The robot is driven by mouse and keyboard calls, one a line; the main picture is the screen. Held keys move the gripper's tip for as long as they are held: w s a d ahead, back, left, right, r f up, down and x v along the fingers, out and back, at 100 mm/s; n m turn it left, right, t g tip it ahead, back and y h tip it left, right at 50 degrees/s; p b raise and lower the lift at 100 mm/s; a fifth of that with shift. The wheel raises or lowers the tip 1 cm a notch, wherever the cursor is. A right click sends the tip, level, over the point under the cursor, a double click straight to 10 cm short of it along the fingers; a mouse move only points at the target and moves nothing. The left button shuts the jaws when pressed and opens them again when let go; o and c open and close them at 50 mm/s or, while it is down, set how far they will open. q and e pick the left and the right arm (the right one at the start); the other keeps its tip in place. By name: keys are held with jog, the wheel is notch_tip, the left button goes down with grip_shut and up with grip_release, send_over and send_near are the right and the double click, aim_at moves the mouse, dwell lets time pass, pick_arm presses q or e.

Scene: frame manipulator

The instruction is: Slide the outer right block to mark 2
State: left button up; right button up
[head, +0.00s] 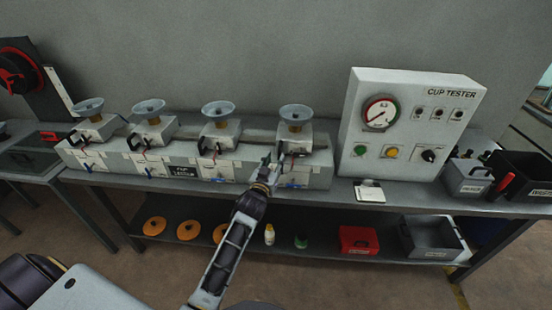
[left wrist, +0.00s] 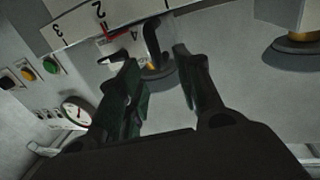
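The outer right block (head: 296,138), a pale block with a grey cup on top, sits at the right end of the rail unit (head: 228,165). In the left wrist view, which is upside down, this block (left wrist: 117,47) bears a 4, a black handle (left wrist: 152,42) and a red pointer close to the 2 on the white scale (left wrist: 75,27). My left gripper (head: 270,168) is in front of the block in the head view. In the left wrist view its fingers (left wrist: 157,60) are apart, with the handle between the fingertips; contact cannot be told. My right gripper is not in view.
Three similar cup blocks (head: 220,130) stand to the left along the rail. The cup tester panel (head: 410,122) stands to the right, with a white card (head: 370,194) before it. Below is a shelf with a red box (head: 358,240).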

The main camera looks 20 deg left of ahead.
pick_arm(q)
jog(key=shift+s+d, duration=0.15)
jog(key=shift+s, duration=1.25)
jog(key=shift+s+d, duration=0.1)
jog(key=shift+s, duration=1.25)
jog(key=shift+m, duration=0.4)
